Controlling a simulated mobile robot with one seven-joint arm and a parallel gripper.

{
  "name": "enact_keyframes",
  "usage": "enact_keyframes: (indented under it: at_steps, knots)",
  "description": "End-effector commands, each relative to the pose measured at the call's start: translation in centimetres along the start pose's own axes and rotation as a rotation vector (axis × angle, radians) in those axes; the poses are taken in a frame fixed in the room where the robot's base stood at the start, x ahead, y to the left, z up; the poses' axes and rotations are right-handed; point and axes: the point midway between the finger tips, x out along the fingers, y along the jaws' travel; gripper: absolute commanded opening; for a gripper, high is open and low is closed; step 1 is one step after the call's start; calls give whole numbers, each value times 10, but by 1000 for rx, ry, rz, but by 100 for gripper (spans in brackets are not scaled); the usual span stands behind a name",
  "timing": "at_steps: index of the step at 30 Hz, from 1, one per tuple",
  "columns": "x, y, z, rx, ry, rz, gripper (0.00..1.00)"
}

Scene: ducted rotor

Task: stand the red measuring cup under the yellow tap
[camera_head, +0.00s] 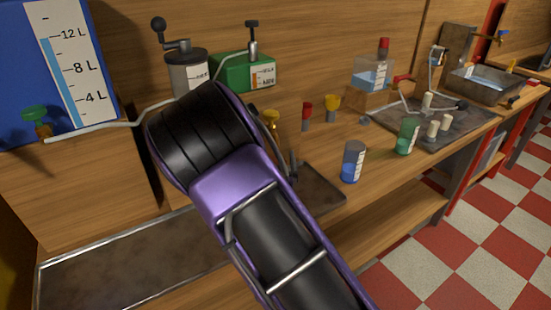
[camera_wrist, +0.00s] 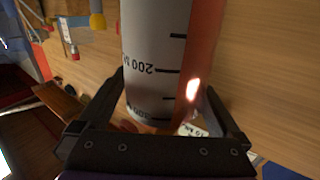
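In the wrist view, a large cup with a black scale marked 200 and an orange-red side (camera_wrist: 165,60), which I take as the red measuring cup, sits between the fingers of my gripper (camera_wrist: 166,95). Both fingers meet its sides, so the gripper looks shut on it. My arm hides this cup in the head view, where only a dark bit that may be a finger (camera_head: 293,165) shows. A yellow tap-like piece (camera_head: 271,118) shows just right of my arm. Another yellow piece (camera_head: 333,102) stands further right, beside a red one (camera_head: 307,111). I cannot tell which is the named tap.
A blue measuring cup (camera_head: 353,162) and a green one (camera_head: 407,136) stand on the bench to the right. A blue tank (camera_head: 100,70) with a green tap (camera_head: 35,117) is at left. A grinder (camera_head: 187,72) and green box (camera_head: 235,75) stand behind. A metal tray (camera_head: 130,270) lies in front.

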Motion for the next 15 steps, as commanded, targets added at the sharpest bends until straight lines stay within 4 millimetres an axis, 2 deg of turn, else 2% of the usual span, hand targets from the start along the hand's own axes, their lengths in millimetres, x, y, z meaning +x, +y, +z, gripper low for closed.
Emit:
enact_keyframes:
  at_steps: [8,15]
  knots:
    - [-3,0,-4,0,-1,-1,100]
    - [-52,-1,-3,1,-2,-1,100]
